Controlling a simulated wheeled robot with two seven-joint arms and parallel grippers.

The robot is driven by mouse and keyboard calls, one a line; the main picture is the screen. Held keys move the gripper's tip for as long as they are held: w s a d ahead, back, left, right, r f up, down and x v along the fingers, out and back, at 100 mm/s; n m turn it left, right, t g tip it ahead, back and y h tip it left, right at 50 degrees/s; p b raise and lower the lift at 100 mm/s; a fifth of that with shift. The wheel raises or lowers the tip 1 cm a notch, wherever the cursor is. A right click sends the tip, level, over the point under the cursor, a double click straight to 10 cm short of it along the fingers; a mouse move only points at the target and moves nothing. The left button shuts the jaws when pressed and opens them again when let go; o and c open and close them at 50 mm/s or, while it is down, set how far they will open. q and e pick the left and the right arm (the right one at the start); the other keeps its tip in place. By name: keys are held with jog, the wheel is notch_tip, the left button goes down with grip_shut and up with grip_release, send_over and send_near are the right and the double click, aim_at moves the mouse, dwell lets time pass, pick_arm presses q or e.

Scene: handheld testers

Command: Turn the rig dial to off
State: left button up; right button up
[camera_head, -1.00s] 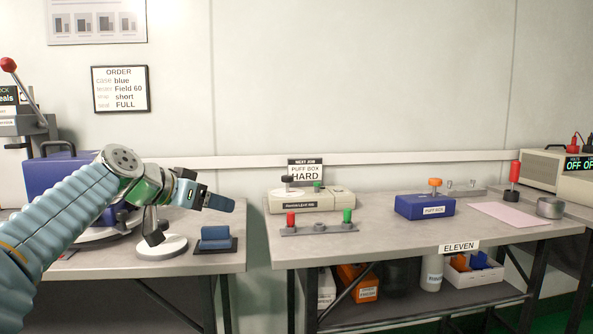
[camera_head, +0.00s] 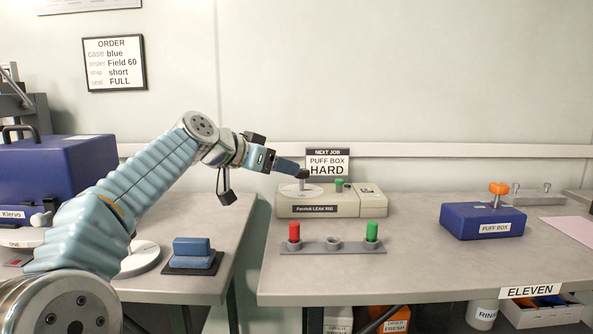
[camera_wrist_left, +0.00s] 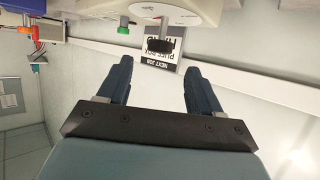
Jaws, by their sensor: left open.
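The leak rig (camera_head: 345,205) is a beige box on the middle bench, with a pale round plate at its left. A black knob (camera_head: 303,174) stands on a post over that plate, and a short green knob (camera_head: 339,184) is beside it. My left gripper (camera_head: 290,166) reaches in from the left at the black knob's height. In the left wrist view, which is upside down, my left gripper (camera_wrist_left: 158,70) is open and empty. The black knob (camera_wrist_left: 160,45) lies just beyond the fingertips, roughly centred between them. I cannot tell which setting the dial shows. My right gripper is out of view.
A holder (camera_head: 333,247) with red and green plugs stands before the rig. A blue puff box (camera_head: 482,222) with an orange knob is to the right. A "NEXT JOB" sign (camera_head: 328,163) stands behind the rig. A gap separates the left bench from this one.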

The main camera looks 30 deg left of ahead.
aim_at(302, 180)
pick_arm(q)
jog(key=x, duration=0.6)
jog(key=shift+r, duration=0.1)
